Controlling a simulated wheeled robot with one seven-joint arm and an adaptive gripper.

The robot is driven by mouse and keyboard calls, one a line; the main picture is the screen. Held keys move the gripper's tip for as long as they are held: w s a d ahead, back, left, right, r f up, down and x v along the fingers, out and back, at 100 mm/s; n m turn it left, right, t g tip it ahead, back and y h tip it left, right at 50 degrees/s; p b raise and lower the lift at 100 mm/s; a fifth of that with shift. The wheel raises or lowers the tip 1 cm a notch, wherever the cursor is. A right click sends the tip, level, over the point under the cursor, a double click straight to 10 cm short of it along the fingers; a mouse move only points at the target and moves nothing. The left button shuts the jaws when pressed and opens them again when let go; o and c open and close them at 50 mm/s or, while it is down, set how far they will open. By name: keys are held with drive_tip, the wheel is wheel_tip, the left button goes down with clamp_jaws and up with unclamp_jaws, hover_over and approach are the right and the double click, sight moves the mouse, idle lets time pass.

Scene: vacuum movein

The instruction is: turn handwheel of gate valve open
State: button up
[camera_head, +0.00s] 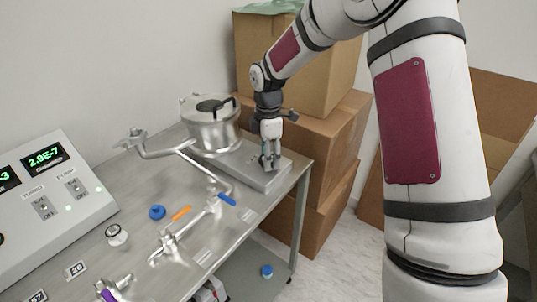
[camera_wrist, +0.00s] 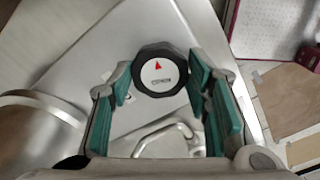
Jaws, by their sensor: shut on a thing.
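The handwheel (camera_wrist: 162,88) is a black knob with a white face and a small red arrow pointing up in the wrist view. It sits between the green-padded fingers of my gripper (camera_wrist: 160,80), which is shut on it. In the head view my gripper (camera_head: 270,160) points down at the right end of the flat grey metal valve body (camera_head: 258,178). There my fingers hide the handwheel.
A round metal chamber (camera_head: 213,132) with a black-handled lid stands left of my gripper. A control panel (camera_head: 45,195) is at left. Cardboard boxes (camera_head: 310,140) stand close behind.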

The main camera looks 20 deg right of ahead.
drive_tip(key=shift+n+p, duration=0.4)
drive_tip(key=shift+n, duration=1.9)
drive_tip(key=o, duration=1.2)
drive_tip(key=shift+c, duration=0.2)
wheel_tip(320, 180, up, 12)
